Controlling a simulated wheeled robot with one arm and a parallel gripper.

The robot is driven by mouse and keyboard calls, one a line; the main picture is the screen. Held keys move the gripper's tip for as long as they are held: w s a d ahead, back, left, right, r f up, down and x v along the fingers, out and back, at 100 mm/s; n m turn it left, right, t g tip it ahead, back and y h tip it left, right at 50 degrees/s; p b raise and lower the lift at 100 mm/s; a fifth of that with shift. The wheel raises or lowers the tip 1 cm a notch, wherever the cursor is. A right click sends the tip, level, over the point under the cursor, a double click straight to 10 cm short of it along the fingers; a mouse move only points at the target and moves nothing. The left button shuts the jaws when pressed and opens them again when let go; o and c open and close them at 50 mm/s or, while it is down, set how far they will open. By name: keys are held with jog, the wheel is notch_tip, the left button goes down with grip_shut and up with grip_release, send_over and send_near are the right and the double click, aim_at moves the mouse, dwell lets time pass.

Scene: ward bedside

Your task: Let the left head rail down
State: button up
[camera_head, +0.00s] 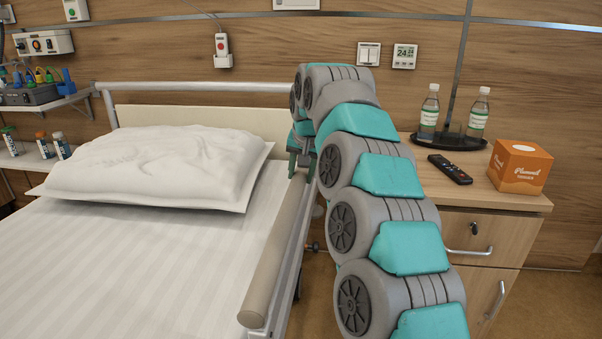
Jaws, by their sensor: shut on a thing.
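The head rail (272,262) is a beige bar along the right edge of the bed in the head view, running from the lower middle up toward the pillow end. My gripper (301,172) is at the far end of the rail, with its green fingers pointing down. It is shut on the rail near that end. My arm hides part of the area just right of the gripper. The lower parts of the rail are mostly hidden, with grey metal showing beneath the bar.
A white pillow (155,162) lies on the bed's striped mattress (130,260). A bedside cabinet (478,232) stands right of my arm, with a tray of bottles (428,115), a remote (449,169) and an orange tissue box (520,168) on top. Floor shows between bed and cabinet.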

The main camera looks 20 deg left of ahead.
grip_shut()
dwell(0.8)
